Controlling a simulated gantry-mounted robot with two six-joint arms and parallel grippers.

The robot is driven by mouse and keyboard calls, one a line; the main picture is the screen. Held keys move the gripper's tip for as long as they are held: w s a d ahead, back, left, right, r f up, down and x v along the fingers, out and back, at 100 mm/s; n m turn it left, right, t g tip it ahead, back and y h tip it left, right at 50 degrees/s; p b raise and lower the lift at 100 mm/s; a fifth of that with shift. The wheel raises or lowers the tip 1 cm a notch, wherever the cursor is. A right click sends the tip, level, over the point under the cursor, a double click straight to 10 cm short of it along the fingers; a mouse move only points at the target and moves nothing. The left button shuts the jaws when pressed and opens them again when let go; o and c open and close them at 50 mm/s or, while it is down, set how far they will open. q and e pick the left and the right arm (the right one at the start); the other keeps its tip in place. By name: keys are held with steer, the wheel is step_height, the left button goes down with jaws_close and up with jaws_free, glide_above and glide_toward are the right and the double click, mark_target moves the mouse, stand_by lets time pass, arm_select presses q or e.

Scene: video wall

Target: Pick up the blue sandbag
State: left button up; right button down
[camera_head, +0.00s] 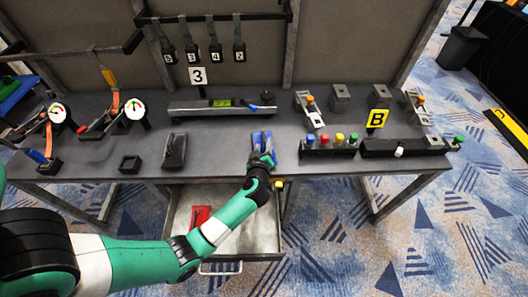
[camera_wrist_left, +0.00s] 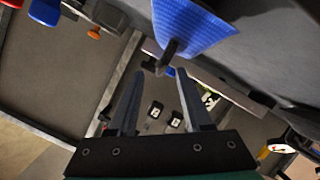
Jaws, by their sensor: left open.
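My right gripper is not in view.
The workbench (camera_head: 222,147) holds a black stand (camera_head: 174,150) left of the sandbag and a button box (camera_head: 329,145) to its right. Black tagged bags (camera_head: 214,52) hang from a rail behind. An open drawer (camera_head: 250,235) juts out below the bench.

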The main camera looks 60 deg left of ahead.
mark_target(264, 138)
arm_select(q)
steer(key=shift+w+a+f+b, duration=0.1)
steer(key=shift+a+f+b, duration=0.15)
steer(key=shift+b, duration=0.1)
steer(key=b+x, duration=0.1)
steer(key=x, duration=0.1)
steer(key=b+x, duration=0.2)
steer(key=shift+a+r, duration=0.2)
steer(key=shift+w+a, duration=0.1)
steer(key=shift+a, duration=0.15)
steer(key=shift+d+r, duration=0.1)
jaws_close()
stand_by(0.5)
steer(key=shift+r, duration=0.2)
